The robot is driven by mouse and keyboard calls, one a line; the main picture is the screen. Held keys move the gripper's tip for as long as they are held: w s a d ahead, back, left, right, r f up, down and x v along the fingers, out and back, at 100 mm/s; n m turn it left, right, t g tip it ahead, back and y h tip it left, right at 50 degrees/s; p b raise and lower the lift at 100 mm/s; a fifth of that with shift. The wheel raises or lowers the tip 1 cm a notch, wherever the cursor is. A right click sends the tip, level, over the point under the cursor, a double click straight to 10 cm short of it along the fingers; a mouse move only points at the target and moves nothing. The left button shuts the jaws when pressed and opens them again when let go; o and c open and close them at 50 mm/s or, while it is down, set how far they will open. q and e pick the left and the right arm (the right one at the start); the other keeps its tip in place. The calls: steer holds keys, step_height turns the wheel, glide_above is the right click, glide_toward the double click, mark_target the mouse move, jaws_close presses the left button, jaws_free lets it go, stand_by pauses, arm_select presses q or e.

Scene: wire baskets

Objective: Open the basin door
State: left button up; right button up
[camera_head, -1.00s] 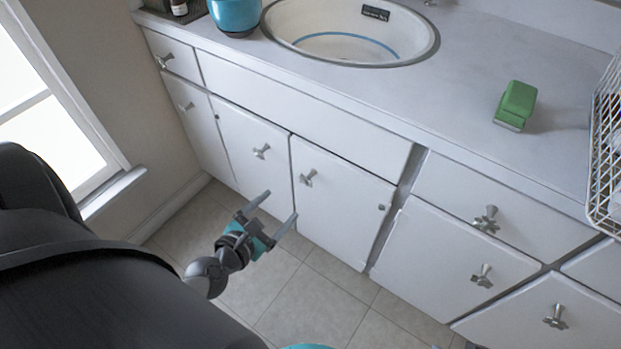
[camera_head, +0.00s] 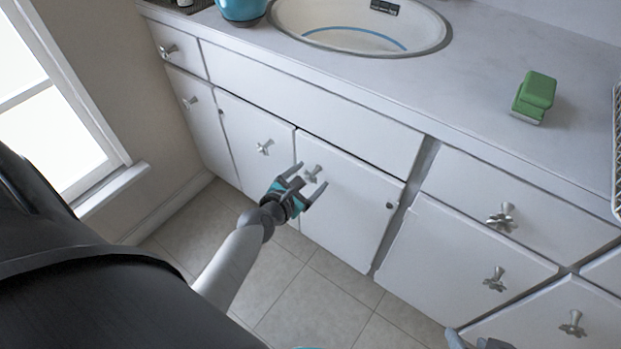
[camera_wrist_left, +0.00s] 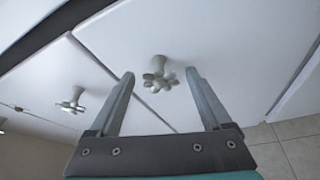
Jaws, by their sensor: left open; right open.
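Two white cabinet doors stand shut under the basin (camera_head: 285,38): a left door (camera_head: 255,175) and a right door (camera_head: 350,210). Each has a silver knob near their shared seam, the left knob (camera_head: 265,147) and the right knob (camera_head: 313,173). My left gripper (camera_head: 303,177) is open in front of the right door, close to its knob. In the left wrist view the right knob (camera_wrist_left: 159,74) shows between the spread fingertips (camera_wrist_left: 160,78), not gripped. The left knob (camera_wrist_left: 72,99) is outside the fingers. My right gripper (camera_head: 476,342) shows only its grey tips at the bottom edge, apart.
More drawers and doors with knobs (camera_head: 495,278) are at the right. A green sponge-like block (camera_head: 536,95), a teal pot (camera_head: 241,8) and a wire basket (camera_head: 617,150) are on the counter (camera_head: 470,110). The tiled floor (camera_head: 315,300) is clear.

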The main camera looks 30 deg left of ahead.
arm_select(q)
steer(key=shift+w+f, duration=0.15)
steer(key=shift+w, duration=0.3)
steer(key=shift+c, duration=0.2)
jaws_close()
stand_by(0.4)
stand_by(0.3)
